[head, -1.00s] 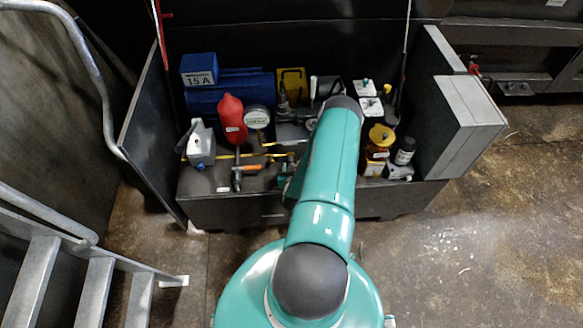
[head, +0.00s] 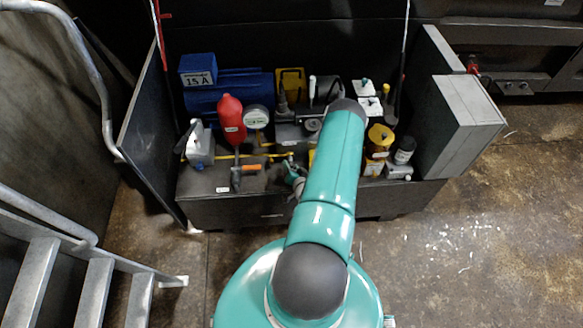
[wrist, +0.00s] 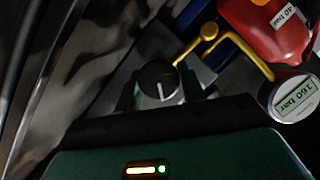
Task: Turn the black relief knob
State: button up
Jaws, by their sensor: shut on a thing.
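The black knob (wrist: 158,76) with a white pointer line shows in the middle of the wrist view. My gripper (wrist: 160,92) has one dark green finger on each side of it and is shut on it. The pointer line runs nearly straight up and down in that view. In the head view my gripper (head: 295,178) shows small at the front of the bench, left of my arm. The knob cannot be made out there.
A red bottle (head: 231,118) and a round gauge (head: 257,117) stand behind my gripper. A yellow pipe (wrist: 240,50) runs close by the knob. An orange-handled tool (head: 246,170) lies to the left. Amber and black containers (head: 378,145) stand right of my arm.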

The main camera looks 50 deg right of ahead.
dwell(0.4)
jog(key=o, duration=0.9)
jog(key=shift+o, duration=0.2)
jog(key=v, duration=1.4)
jog(key=shift+d+f, duration=0.1)
jog(key=shift+f, duration=0.05)
